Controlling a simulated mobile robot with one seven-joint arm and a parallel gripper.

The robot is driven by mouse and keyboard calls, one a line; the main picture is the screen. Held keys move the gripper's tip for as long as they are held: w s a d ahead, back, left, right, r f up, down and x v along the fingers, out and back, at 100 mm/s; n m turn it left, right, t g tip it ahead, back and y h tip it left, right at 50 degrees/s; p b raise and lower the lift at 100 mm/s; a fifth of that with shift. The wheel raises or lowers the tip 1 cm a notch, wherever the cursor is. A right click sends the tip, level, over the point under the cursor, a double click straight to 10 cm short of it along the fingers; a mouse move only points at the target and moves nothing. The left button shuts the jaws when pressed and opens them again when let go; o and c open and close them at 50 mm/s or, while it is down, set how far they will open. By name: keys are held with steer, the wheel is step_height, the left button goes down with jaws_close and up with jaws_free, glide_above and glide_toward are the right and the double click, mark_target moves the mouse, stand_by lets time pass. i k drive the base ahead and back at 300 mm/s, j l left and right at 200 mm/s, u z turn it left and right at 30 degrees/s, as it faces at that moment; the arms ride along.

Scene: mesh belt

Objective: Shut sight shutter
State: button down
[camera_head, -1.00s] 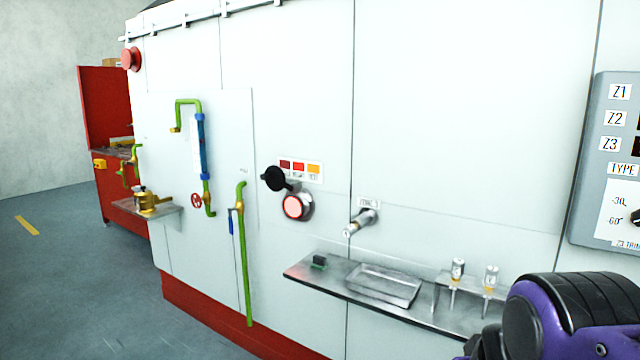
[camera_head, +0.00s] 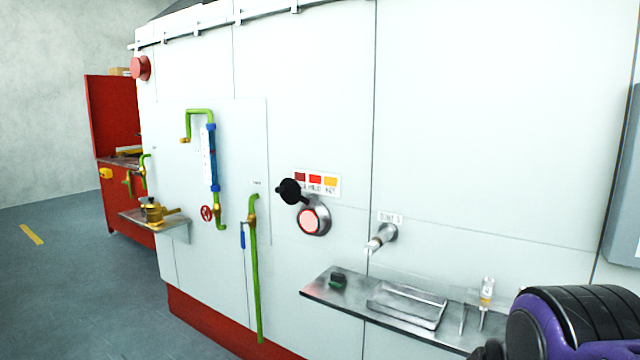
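The sight port (camera_head: 313,220) is a round metal-rimmed window glowing pale red on the white machine wall, near the middle of the head view. A black round piece, which looks like the sight shutter (camera_head: 289,191), sits up and to the left of the window. The glowing face is uncovered. A purple and black part of my arm fills the lower right corner, well to the right of the port. My gripper's fingers are not in view.
A colour label strip (camera_head: 317,183) is above the port. A metal spout (camera_head: 381,238) sticks out to its right. A steel shelf (camera_head: 325,291) with a tray (camera_head: 408,303) juts out below. Green pipes (camera_head: 256,290) run down the wall to the left.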

mark_target(289, 190)
steer(key=i+j, duration=0.25)
steer(key=j, duration=0.15)
steer(key=i+j, duration=0.2)
steer(key=j, duration=0.2)
steer(key=i+j, duration=0.25)
steer(key=j, duration=0.15)
steer(key=i+j, duration=0.25)
steer(key=j, duration=0.15)
steer(key=u, duration=0.05)
